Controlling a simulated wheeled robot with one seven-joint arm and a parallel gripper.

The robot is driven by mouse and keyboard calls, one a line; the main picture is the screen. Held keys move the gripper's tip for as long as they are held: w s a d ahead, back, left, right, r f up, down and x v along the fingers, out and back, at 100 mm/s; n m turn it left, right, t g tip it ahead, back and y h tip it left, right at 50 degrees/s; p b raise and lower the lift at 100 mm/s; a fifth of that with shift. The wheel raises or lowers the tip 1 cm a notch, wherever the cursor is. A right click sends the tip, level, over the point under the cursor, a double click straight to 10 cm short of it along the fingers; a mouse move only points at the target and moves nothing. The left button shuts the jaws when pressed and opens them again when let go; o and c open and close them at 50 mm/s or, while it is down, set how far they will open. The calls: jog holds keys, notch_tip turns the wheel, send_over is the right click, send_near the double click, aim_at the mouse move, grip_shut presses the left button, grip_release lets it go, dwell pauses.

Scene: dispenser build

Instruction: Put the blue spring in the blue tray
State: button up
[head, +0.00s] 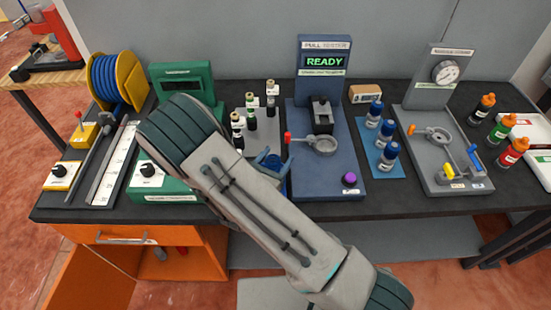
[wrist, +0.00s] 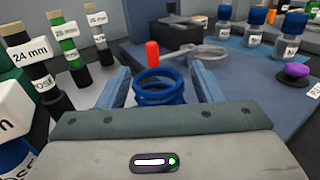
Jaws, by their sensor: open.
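The blue spring (wrist: 158,88) stands between the two blue-grey fingers of my gripper (wrist: 162,80) in the wrist view. The fingers are open, with a gap showing on each side of the coils. The spring's lower end is hidden behind the gripper body. In the head view my gripper (head: 270,160) is low at the left edge of the blue-grey pull tester, partly hidden by my arm. I cannot make out the spring clearly there. A flat blue mat or tray (head: 369,150) lies right of the pull tester and carries blue-capped bottles (head: 387,156).
The pull tester (head: 300,188) has a red-tipped lever (head: 288,138), a ring holder and a purple knob (head: 349,180). Labelled cylinders (head: 251,115) stand left of the gripper. A gauge station (head: 440,170) and more bottles (head: 500,128) are at the right. The front bench strip is bare.

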jog(key=shift+r, duration=0.25)
jog(key=b+v, duration=0.2)
jog(key=v, duration=1)
jog(key=shift+f+b, duration=0.1)
jog(key=shift+b, duration=0.25)
jog(key=s+d+r+m+g+h, duration=0.1)
jog(key=s+d+r+m+g, duration=0.25)
jog(key=d+m+g, duration=0.4)
jog(key=s+d+r+m+g, duration=0.2)
jog(key=d+r+m+g, duration=0.3)
jog(key=d+m+g, duration=0.3)
jog(key=s+d+r+m+t+y, duration=0.2)
jog(key=s+r+m+y, duration=0.3)
jog(key=r+m+y, duration=0.5)
jog(key=m+t, duration=0.1)
jog(key=m, duration=0.3)
jog(key=shift+d+t+y, duration=0.2)
jog(key=shift+t+y, duration=0.1)
jog(key=shift+t, duration=0.05)
